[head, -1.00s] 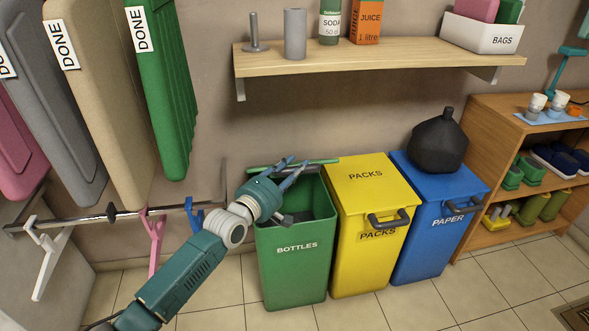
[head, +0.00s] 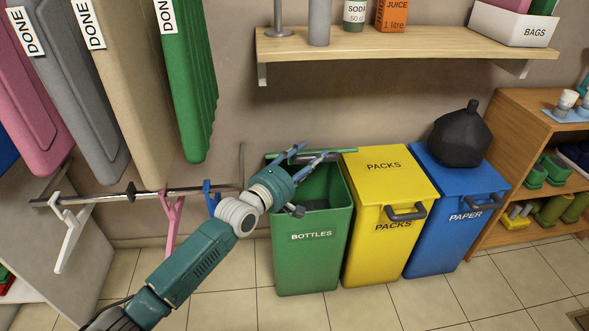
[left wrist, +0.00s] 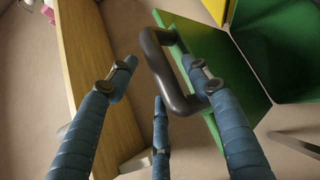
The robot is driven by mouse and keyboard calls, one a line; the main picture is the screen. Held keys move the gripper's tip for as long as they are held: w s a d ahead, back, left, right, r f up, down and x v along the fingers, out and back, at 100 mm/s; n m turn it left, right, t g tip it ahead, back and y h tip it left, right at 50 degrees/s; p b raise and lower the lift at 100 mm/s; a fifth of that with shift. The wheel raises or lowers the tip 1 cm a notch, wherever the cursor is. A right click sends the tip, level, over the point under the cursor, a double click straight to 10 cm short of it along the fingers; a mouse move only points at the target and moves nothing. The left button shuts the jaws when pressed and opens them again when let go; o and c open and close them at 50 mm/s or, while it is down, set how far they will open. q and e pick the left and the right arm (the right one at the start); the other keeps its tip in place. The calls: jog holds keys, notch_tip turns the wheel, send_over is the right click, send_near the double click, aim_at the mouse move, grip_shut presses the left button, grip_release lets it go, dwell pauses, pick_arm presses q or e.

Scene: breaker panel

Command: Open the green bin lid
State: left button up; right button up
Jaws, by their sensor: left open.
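The green bin (head: 312,262), labelled BOTTLES, stands at the left end of a row of bins. Its mouth is open and its dark inside shows. Its green lid (head: 345,152) is raised at the back against the wall, seen nearly edge-on. In the left wrist view the lid (left wrist: 222,62) is a green panel with a dark loop handle (left wrist: 158,58). My left gripper (head: 308,153) is over the back of the bin, at the lid. Its fingers (left wrist: 160,68) are open, with the handle between or close to them; contact is unclear. My right gripper is out of view.
A yellow bin (head: 388,220) labelled PACKS and a blue bin (head: 440,238) labelled PAPER stand to the right, lids shut. A black bag (head: 462,135) sits on the blue one. A wooden shelf (head: 410,45) hangs above. A rail (head: 140,194) with hooks is at left.

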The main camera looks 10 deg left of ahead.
pick_arm(q)
jog(key=v, duration=1)
jog(key=shift+s+a, duration=0.1)
jog(key=shift+a, duration=0.05)
jog(key=shift+c, duration=0.5)
